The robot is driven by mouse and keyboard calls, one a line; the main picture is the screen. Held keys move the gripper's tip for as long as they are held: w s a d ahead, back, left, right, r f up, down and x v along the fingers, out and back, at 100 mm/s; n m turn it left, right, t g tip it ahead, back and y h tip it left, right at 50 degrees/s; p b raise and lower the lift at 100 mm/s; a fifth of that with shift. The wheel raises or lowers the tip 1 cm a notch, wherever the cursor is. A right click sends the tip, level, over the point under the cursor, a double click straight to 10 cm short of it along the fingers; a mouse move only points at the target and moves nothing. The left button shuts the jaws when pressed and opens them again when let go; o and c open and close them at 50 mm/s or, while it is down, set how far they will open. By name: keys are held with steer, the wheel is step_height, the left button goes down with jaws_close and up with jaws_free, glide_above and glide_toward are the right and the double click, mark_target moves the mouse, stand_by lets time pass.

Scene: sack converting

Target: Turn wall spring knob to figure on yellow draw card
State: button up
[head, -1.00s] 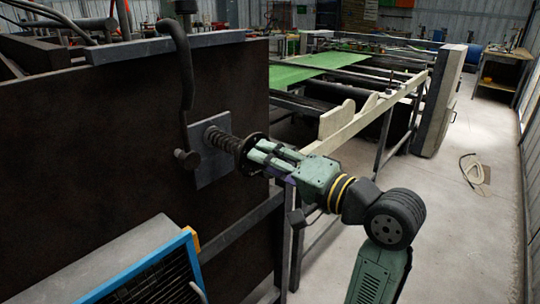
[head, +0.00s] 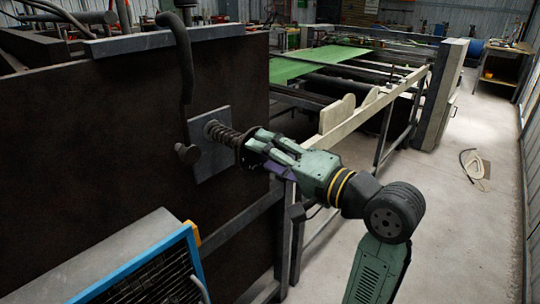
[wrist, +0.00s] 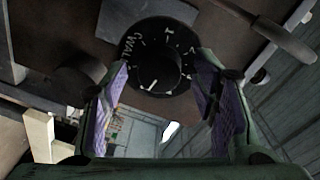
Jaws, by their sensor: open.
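The wall spring knob (wrist: 155,68) is a round black dial with white characters around its rim and a short white mark on its raised centre, toward the lower edge in the wrist view. In the head view the coil spring (head: 224,136) runs from a grey wall plate (head: 208,160) to the dial, largely hidden by my gripper (head: 256,148). My gripper (wrist: 165,92) is open, its purple-padded fingers on either side of the dial's centre; contact cannot be told. I cannot make out a yellow draw card.
A dark bent pipe (head: 184,70) hangs left of the spring. A blue-framed grey unit (head: 150,255) stands below at the front left. A pale rail (head: 370,105) runs behind my arm. The concrete floor to the right is mostly clear.

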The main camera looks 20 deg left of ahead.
steer(key=v, duration=1.2)
